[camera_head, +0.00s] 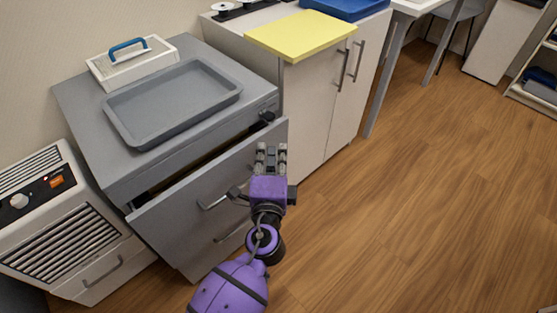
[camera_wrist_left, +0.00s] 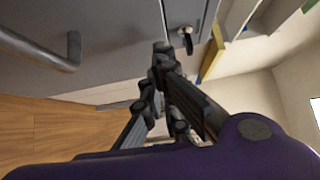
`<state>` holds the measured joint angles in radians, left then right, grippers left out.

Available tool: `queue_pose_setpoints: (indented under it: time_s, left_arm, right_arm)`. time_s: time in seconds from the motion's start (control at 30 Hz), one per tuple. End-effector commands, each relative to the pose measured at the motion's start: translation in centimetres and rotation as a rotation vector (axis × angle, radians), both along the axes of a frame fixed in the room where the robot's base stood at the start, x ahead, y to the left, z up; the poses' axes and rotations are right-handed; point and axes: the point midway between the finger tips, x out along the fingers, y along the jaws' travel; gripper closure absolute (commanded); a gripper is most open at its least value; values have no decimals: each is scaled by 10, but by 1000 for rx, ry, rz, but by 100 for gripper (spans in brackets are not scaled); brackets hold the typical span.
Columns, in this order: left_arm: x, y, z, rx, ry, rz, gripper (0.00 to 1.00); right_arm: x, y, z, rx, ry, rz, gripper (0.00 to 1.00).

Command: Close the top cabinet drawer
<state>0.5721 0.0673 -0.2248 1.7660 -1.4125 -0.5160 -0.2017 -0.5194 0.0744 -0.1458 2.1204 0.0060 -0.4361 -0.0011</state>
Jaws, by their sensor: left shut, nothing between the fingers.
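The grey cabinet stands against the wall at the left of the head view. Its top drawer (camera_head: 195,195) is pulled partly out, with a dark gap behind its front panel. A bar handle (camera_head: 212,201) is on that front, and a handle also shows at the upper left of the left wrist view (camera_wrist_left: 50,48). My left gripper (camera_head: 271,152) is shut and empty, in front of the drawer near the right end of its front. I cannot tell whether it touches the panel. In the left wrist view, its fingers (camera_wrist_left: 160,75) point towards the grey cabinet. My right gripper is not in view.
A grey tray (camera_head: 172,100) and a white box with a blue handle (camera_head: 130,60) sit on the cabinet top. A white appliance (camera_head: 65,220) stands at the left. The wooden floor (camera_head: 430,190) at the right is clear.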

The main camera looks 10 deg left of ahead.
Motion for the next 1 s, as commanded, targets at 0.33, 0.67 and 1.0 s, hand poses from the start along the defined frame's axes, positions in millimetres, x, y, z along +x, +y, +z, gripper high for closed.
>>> queue_pose_setpoints:
  time_s: [0.33, 0.67, 1.0]
  left_arm:
    - [1, 2, 0, -1, 1, 0, 100]
    - [29, 38, -1, 0, 0, 2, 100]
    - [34, 46, 0, -1, 1, 5, 100]
  right_arm:
    - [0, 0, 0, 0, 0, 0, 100]
    - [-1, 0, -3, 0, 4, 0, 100]
    - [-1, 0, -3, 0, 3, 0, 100]
